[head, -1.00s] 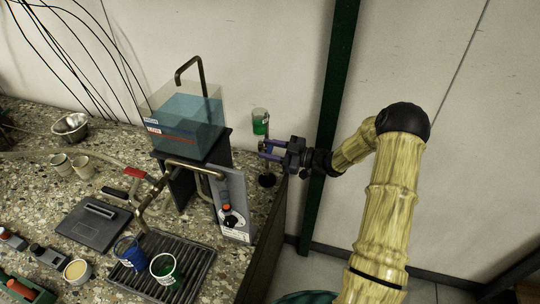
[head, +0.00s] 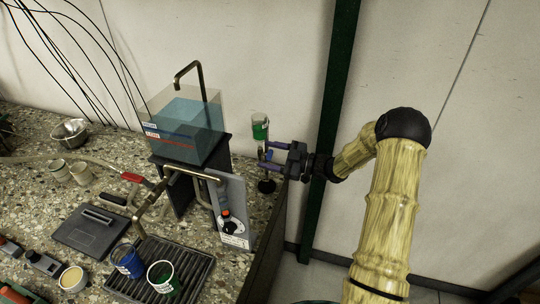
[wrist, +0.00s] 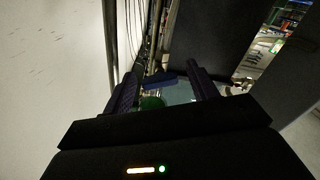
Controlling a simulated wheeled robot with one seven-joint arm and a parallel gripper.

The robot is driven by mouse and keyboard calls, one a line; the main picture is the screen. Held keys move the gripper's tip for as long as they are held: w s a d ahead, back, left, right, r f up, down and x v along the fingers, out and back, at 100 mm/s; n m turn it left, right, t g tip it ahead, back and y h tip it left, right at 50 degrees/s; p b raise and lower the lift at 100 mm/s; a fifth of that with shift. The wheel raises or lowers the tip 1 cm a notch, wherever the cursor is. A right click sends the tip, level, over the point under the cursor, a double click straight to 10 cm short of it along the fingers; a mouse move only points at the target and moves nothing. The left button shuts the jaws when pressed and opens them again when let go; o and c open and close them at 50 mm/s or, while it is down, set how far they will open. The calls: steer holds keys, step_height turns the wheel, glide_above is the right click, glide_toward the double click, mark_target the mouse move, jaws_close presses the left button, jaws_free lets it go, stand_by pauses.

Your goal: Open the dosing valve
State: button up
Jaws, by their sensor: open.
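A small dosing cup with green liquid (head: 260,130) stands upright on a thin stand with a round dark base (head: 266,186) at the bench's right end. A small blue part (head: 267,155), which looks like the dosing valve's lever, sits just below the cup. My gripper (head: 272,155) is open, its two purple fingers spread one above the other at the height of this part. In the wrist view the blue part (wrist: 160,82) and the green liquid (wrist: 152,103) show between the fingers. I cannot tell whether a finger touches the lever.
A clear water tank (head: 184,125) stands left of the cup. In front are a grey panel with a red-tipped knob (head: 233,210), a bent metal pipe (head: 183,170) and a drain grate (head: 195,270) with two cups. A dark green post (head: 328,130) rises behind my arm.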

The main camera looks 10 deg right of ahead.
steer(key=b+v, duration=0.1)
steer(key=v, duration=1.6)
steer(key=c, duration=0.5)
steer(key=w+a+m+t+h, duration=0.1)
steer(key=w+h, duration=0.1)
steer(key=w+a+r+m+t+h, duration=0.1)
steer(key=w+a+m+h, duration=0.1)
steer(key=h, duration=0.1)
steer(key=w+a+r+m+h, duration=0.1)
steer(key=w+h, duration=0.1)
steer(key=w, duration=0.1)
steer(key=shift+a+m+t, duration=0.15)
steer(key=shift+m+t, duration=0.25)
steer(key=shift+c, duration=0.6)
steer(key=s+a+m+g+h, duration=0.4)
steer(key=s+a+m, duration=0.1)
steer(key=s, duration=0.8)
steer(key=s+a+m+g+h, duration=0.4)
steer(key=s+a+m+g, duration=0.1)
steer(key=s, duration=0.8)
steer(key=shift+f+m+h, duration=0.3)
steer(key=shift+f+m, duration=0.2)
steer(key=shift+m, duration=0.4)
steer(key=shift+a, duration=0.1)
